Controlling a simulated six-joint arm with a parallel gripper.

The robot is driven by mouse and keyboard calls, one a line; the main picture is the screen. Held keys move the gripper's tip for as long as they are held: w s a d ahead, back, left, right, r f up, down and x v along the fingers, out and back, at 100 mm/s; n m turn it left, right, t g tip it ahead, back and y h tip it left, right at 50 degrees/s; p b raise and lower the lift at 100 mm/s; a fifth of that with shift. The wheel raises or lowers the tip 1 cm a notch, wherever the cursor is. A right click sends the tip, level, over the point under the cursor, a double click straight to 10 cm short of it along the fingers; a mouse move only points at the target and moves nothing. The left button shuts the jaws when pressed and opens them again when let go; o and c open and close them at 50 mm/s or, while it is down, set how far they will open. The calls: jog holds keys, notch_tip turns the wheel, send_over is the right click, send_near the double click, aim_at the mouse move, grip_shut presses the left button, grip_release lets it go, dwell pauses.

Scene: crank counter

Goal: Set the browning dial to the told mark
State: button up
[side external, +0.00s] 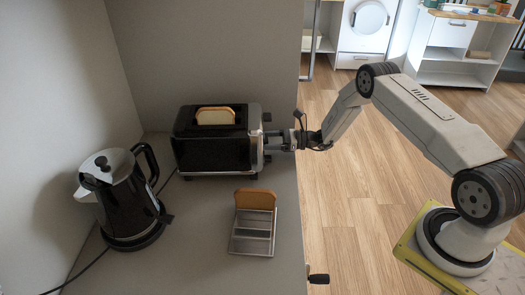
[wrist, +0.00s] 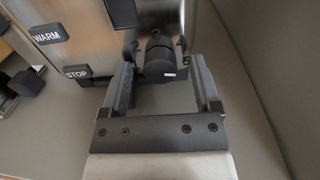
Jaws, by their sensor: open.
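The black toaster (side external: 205,155) stands on the counter with its metal control end turned to my arm. The browning dial (wrist: 158,55) is a dark round knob on that end, in the upper middle of the wrist view, with a small pale mark at its lower edge. My gripper (wrist: 162,68) is open, with one finger on each side of the dial; I cannot tell whether either touches it. In the side external view my gripper (side external: 279,140) reaches the toaster's right end and hides the dial.
WARM (wrist: 47,35) and STOP (wrist: 77,72) buttons sit left of the dial. Bread (side external: 215,116) is in the toaster slot. A rack with toast (side external: 254,199) stands in front, a kettle (side external: 118,195) at left. A crank handle (side external: 318,279) juts from the counter edge.

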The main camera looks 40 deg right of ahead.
grip_shut()
jog(key=shift+n, duration=0.6)
jog(key=n, duration=2)
jog(key=shift+n, duration=0.3)
